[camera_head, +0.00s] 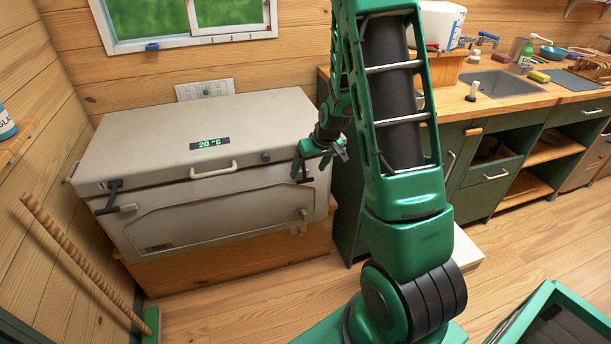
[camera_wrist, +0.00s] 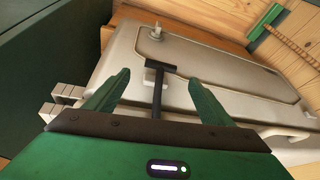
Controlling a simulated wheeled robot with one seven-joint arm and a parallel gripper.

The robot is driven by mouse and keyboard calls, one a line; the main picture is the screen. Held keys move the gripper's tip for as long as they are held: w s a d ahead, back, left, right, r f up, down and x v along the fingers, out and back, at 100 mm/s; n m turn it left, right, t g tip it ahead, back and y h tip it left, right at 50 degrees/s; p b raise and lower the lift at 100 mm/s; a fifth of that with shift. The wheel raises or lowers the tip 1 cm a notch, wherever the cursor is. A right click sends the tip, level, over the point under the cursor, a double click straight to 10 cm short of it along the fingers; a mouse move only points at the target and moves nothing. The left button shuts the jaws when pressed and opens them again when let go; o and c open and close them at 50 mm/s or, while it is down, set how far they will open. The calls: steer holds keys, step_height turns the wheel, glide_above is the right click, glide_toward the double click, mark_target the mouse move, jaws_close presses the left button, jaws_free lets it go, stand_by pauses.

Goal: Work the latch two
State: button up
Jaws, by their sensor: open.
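A pale grey cooler chest (camera_head: 160,137) with a closed lid stands against the wall at the left in the head view. Its left latch (camera_head: 113,197) is a black T-shaped lever on the front. The right latch is largely hidden behind my gripper (camera_head: 310,166) in the head view. In the wrist view, a black T-shaped latch lever (camera_wrist: 158,88) lies between the two green fingers of my open gripper (camera_wrist: 158,79). The fingers stand apart on either side of it, with visible gaps. The chest's front panel (camera_wrist: 205,80) shows behind the lever.
The lid has a pale handle (camera_head: 213,170) and a display reading 20 °C (camera_head: 209,143). A green cabinet (camera_head: 347,200) stands close to the chest's right side. A wooden pole (camera_head: 85,262) leans at the left. The floor (camera_head: 250,290) before the chest is clear.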

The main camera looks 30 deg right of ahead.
mark_target(305, 175)
steer(key=shift+x, duration=2.2)
steer(key=shift+c, duration=0.6)
